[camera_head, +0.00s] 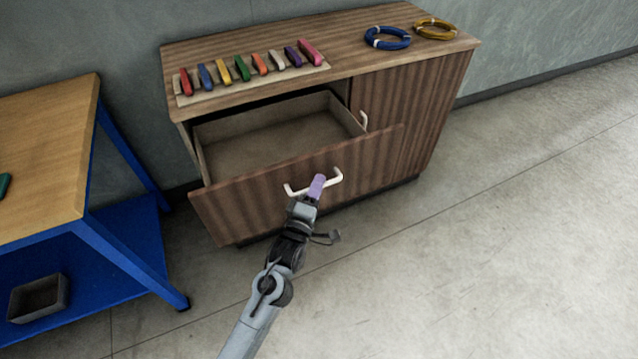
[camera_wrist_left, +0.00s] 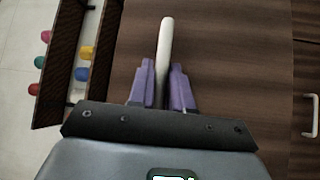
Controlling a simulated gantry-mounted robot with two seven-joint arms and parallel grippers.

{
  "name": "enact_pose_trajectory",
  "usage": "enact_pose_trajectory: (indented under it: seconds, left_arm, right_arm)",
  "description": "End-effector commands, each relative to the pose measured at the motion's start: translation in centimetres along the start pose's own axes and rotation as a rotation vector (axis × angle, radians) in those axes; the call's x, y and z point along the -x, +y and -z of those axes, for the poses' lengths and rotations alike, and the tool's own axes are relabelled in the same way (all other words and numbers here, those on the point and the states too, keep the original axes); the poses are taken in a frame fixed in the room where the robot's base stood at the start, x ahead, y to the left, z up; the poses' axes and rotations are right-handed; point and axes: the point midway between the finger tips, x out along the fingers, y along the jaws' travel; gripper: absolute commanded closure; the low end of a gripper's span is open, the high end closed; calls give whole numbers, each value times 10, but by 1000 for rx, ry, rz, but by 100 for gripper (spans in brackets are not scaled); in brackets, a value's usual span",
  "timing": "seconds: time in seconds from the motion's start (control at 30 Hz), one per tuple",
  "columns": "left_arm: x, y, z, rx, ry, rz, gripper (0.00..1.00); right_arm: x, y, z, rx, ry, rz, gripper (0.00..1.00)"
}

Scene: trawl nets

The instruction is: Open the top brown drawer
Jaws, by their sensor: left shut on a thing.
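The top brown drawer (camera_head: 270,185) is pulled out of the brown cabinet (camera_head: 425,110), and its inside looks empty. Its white bar handle (camera_head: 333,179) is on the drawer front. My left gripper (camera_head: 317,186) is shut on this handle, with its purple fingertips around the bar. In the left wrist view the white handle (camera_wrist_left: 165,45) passes between the purple fingers (camera_wrist_left: 163,88). My right gripper is not in view.
Several coloured pieces (camera_head: 242,68) lie in a row on a board on the cabinet top. A blue coil (camera_head: 388,38) and a yellow coil (camera_head: 435,29) lie at its right. A blue-framed wooden table (camera_head: 45,150) stands at left, a grey bin (camera_head: 38,298) on its lower shelf. The right floor is clear.

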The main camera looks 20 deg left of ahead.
Motion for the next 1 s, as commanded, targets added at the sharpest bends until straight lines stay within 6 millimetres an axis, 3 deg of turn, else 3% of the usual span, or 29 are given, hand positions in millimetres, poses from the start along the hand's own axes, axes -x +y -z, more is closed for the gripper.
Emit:
enact_pose_trajectory:
  seconds: [0.33, 0.37, 0.5, 0.83, 1.0]
  left_arm:
    - [0, 0, -2, 0, -5, 0, 100]
    - [0, 0, -2, 0, -5, 0, 79]
    - [0, 0, -2, 0, -4, 0, 62]
    - [3, 0, -1, 0, -2, 1, 62]
    - [18, 0, -1, 1, -2, 3, 62]
  right_arm:
    - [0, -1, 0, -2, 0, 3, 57]
    - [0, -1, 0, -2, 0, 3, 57]
    - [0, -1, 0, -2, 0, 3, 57]
    - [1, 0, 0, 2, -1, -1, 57]
    - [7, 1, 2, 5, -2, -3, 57]
